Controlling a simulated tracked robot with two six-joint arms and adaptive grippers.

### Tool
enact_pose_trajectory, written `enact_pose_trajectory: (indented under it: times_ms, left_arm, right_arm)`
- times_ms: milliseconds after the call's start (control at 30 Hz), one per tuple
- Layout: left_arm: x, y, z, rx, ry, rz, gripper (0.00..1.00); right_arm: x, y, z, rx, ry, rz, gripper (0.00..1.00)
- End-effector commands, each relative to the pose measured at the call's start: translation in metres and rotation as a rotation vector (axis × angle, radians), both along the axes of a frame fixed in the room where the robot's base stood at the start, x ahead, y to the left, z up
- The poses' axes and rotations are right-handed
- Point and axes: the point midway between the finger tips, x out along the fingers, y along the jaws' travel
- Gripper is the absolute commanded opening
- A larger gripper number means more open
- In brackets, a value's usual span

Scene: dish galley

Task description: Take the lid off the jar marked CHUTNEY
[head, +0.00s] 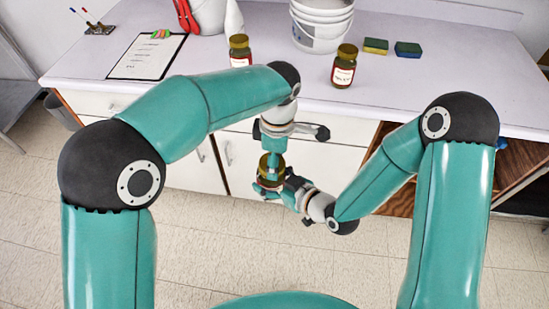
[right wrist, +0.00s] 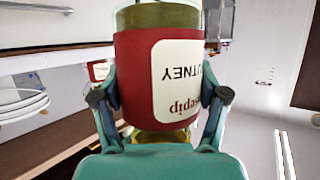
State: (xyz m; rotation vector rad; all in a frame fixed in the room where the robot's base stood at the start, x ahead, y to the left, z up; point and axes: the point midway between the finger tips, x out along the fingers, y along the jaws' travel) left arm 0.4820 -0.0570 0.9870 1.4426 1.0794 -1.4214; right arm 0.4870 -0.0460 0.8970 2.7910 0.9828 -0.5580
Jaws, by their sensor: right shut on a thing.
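A jar with a red and white label (right wrist: 182,80) is held by my right gripper (right wrist: 160,105). Its label reads "TNEY" upside down in the right wrist view, with the rest of the word turned out of sight. In the head view the jar (head: 270,171) is held in the air in front of the counter, with a gold-brown lid (head: 271,160) on top. My right gripper (head: 284,186) is shut on the jar body. My left gripper (head: 271,149) points down right above the lid; whether it touches the lid or is shut is too small to tell.
Two similar jars with gold lids stand on the counter (head: 450,104), one at the back (head: 239,52) and one nearer the front edge (head: 343,66). A clipboard (head: 146,58), white buckets (head: 320,28), and two sponges (head: 376,46) (head: 408,49) are also on it.

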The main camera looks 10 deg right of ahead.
Motion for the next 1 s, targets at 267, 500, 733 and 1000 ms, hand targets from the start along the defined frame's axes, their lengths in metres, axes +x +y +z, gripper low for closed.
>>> enact_pose_trajectory:
  times_ms: [267,500,733,1000]
  left_arm:
    - [-0.001,-0.004,0.009,-0.009,0.0,-0.001,0.21]
    - [-0.002,-0.003,0.018,-0.005,0.0,-0.002,0.21]
    - [-0.001,-0.003,0.023,-0.004,-0.001,-0.002,0.21]
    - [-0.001,-0.002,0.023,-0.003,0.001,-0.001,0.21]
  right_arm:
    - [0.0,0.001,0.001,-0.001,-0.002,0.004,0.0]
    - [0.0,0.001,0.0,-0.001,-0.002,0.004,0.0]
    - [0.001,0.001,0.001,0.001,-0.003,0.002,0.0]
    - [0.001,0.0,0.001,0.001,-0.004,0.001,0.0]
